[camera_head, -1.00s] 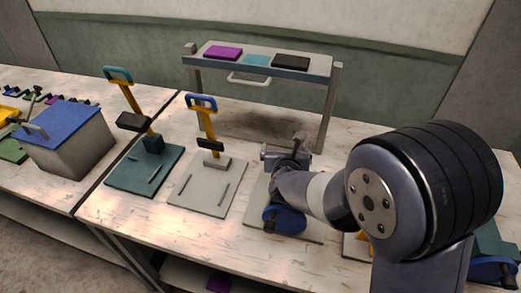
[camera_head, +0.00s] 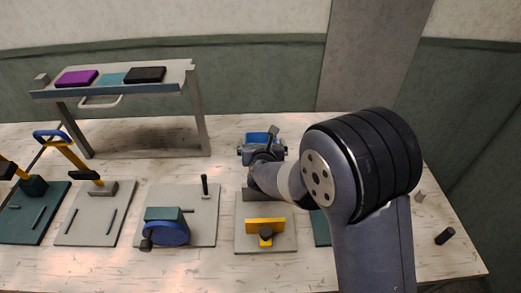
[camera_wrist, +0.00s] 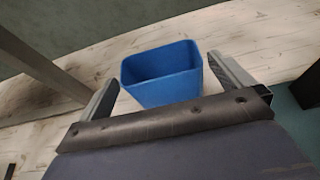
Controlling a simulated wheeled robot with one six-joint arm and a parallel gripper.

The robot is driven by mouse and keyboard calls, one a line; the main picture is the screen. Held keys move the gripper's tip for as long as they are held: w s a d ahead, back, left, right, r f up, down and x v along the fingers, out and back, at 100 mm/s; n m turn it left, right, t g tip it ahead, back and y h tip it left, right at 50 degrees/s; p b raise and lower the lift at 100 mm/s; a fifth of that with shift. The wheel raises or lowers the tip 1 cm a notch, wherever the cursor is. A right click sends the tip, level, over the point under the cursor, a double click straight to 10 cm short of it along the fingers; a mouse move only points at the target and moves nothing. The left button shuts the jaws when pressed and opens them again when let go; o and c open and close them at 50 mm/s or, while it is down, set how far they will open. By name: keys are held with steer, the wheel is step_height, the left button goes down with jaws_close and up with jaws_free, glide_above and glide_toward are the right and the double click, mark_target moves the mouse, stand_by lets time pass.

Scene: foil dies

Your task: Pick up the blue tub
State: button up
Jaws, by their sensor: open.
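The blue tub (camera_wrist: 165,80) is an open-topped, empty box in the wrist view, standing on the pale bench top. In the head view the tub (camera_head: 258,136) shows just beyond my gripper (camera_head: 263,149), which hides much of it. In the wrist view my gripper (camera_wrist: 160,92) is open, with one finger to the left of the tub and one to the right. The tub lies between and a little beyond the fingers. I cannot tell whether either finger touches it.
A raised shelf (camera_head: 62,92) with purple, teal and black pads stands at the back left. Several plates with tools line the front, including one with a yellow block (camera_head: 265,224). A small black cylinder (camera_head: 445,236) lies at the right.

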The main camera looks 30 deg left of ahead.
mark_target(261, 138)
steer(key=shift+p+x, duration=1.45)
steer(key=shift+x, duration=1.45)
steer(key=shift+s+f, duration=0.1)
steer(key=shift+f, duration=0.05)
steer(key=shift+c, duration=0.2)
steer(key=c, duration=0.7)
steer(key=shift+o, duration=0.2)
